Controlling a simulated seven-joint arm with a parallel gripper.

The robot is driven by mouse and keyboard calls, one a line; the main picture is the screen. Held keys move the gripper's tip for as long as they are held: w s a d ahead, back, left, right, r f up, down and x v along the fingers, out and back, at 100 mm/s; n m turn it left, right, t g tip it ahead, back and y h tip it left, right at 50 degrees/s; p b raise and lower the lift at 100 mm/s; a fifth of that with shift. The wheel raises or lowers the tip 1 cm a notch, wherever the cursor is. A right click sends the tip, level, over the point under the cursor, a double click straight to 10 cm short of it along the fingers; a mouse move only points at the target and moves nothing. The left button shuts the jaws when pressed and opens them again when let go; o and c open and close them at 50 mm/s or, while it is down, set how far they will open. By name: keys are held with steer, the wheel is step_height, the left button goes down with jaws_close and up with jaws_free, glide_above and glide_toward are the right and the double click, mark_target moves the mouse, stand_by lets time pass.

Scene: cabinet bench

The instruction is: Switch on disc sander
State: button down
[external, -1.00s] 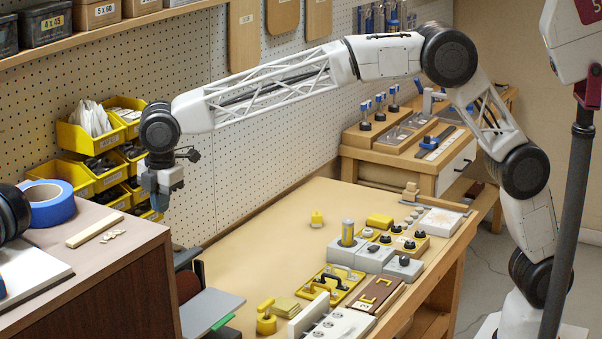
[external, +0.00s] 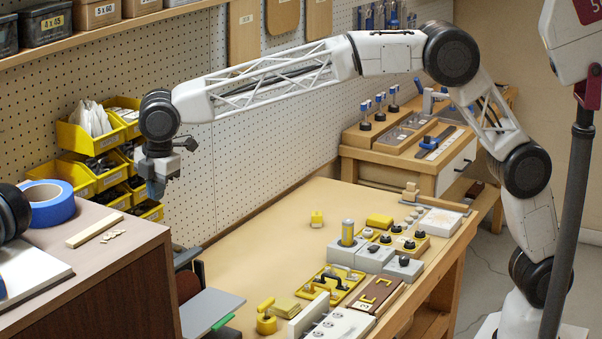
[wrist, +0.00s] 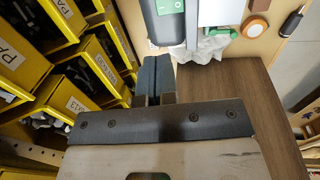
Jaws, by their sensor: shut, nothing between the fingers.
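What appears to be the disc sander stands low beside the wooden cabinet, with a grey flat table (external: 212,309) and a dark red-brown part behind it. The cabinet hides much of it in the external view. In the wrist view, a green switch plate with a white mark (wrist: 170,6) shows at the top edge, on a grey body; I cannot tell its on/off state. My gripper (external: 154,190) is shut and empty, hanging above and behind the machine, near the yellow bins. Its dark fingers (wrist: 154,66) point toward the grey body below the green plate, with no clear contact.
Yellow parts bins (external: 78,139) hang on the pegboard close to my gripper. The wooden cabinet (external: 105,270) with blue tape (external: 48,205) on top stands in front. A long bench (external: 265,228) with knobs and blocks extends right. Crumpled white material (wrist: 207,48) lies near the fingers.

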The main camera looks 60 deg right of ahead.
steer(key=shift+f, duration=0.15)
steer(key=f, duration=0.4)
steer(key=w+f, duration=0.1)
steer(key=f, duration=0.4)
steer(key=w+f, duration=0.1)
steer(key=f, duration=0.3)
steer(key=shift+f, duration=0.35)
